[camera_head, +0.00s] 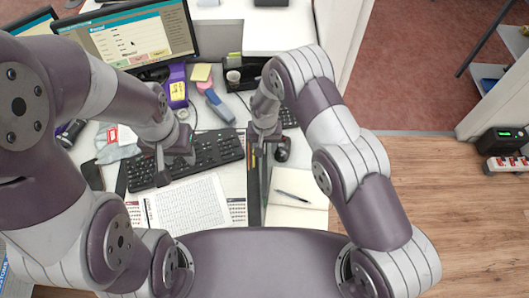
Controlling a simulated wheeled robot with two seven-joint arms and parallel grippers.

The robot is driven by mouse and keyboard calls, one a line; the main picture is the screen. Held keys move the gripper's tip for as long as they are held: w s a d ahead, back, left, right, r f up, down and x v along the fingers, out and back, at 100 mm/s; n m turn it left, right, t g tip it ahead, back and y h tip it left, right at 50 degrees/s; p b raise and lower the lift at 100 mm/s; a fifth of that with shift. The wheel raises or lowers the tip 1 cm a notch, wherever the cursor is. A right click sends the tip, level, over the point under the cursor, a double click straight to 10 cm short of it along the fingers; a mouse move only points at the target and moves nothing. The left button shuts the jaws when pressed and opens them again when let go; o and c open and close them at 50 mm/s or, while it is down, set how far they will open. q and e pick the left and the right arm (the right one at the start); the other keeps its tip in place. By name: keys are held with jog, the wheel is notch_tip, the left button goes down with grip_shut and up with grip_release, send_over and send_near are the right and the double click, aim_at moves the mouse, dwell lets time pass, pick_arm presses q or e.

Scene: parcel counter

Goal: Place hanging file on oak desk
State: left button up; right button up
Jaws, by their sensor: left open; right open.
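A slim dark item (254,205), which looks like the hanging file, is on the white desk between the printed sheet and the notebook. Its far end lies under or just beyond my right gripper. My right gripper (264,142) is open at that far end; whether the item sits between its fingers cannot be told. My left gripper (174,168) is open over the black keyboard, apart from the dark item. The desk top (225,105) looks white; I cannot make out an oak surface on it.
The keyboard (215,150), printed sheet (188,205), notebook with pen (300,190) and mouse (282,155) crowd the front. Wooden floor (440,200) is open at the right.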

jog(key=shift+f, duration=0.6)
grip_shut()
jog(key=shift+w+r+b, duration=0.1)
jog(key=shift+r+b, duration=0.25)
jog(key=shift+r, duration=0.15)
notch_tip(320, 180, up, 3)
jog(key=shift+f+b, duration=0.1)
jog(key=shift+b, duration=0.65)
jog(key=s+d+r+b, duration=0.2)
jog(key=s+d+r, duration=0.4)
jog(key=d, duration=0.4)
jog(key=shift+r+b, duration=0.4)
jog(key=shift+r, duration=0.25)
